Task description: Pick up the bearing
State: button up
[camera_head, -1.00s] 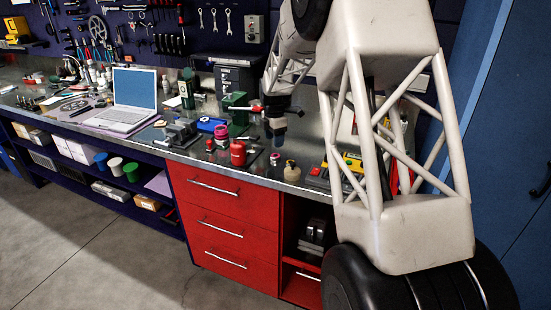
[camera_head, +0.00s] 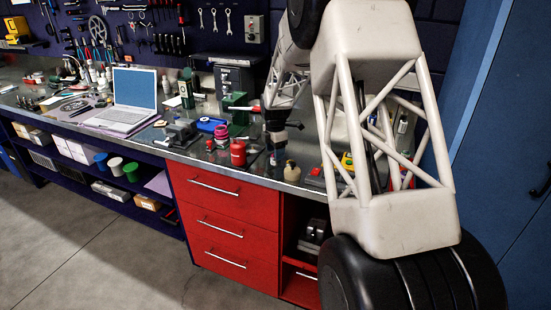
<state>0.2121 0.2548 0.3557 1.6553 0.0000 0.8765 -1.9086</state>
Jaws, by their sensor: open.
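My gripper (camera_head: 275,150) points down over the right part of the workbench (camera_head: 244,177), between a red can (camera_head: 238,153) and a small tan bottle (camera_head: 292,172). Its jaws are open, but they look tiny and dark here. A small object shows right at its fingertips, too small to name. I cannot clearly make out the bearing; it may be under or behind my gripper, or among the small parts on the bench.
A pink-and-white container (camera_head: 221,136) stands behind the red can. Red and yellow items crowd the right, partly behind my arm.

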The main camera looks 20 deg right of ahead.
jog(key=shift+f, duration=0.65)
jog(key=c, duration=0.8)
jog(key=shift+r, duration=0.15)
jog(key=shift+r, duration=0.55)
notch_tip(320, 180, up, 2)
jog(key=shift+r, duration=0.1)
jog(key=s+a, duration=0.1)
jog(key=s, duration=0.4)
jog(key=s+a+r, duration=0.1)
jog(key=s, duration=0.4)
jog(key=s+a, duration=0.1)
jog(key=s, duration=0.4)
jog(key=shift+s+a+r, duration=0.15)
jog(key=shift+s+r, duration=0.05)
jog(key=shift+s, duration=0.1)
jog(key=shift+a, duration=0.15)
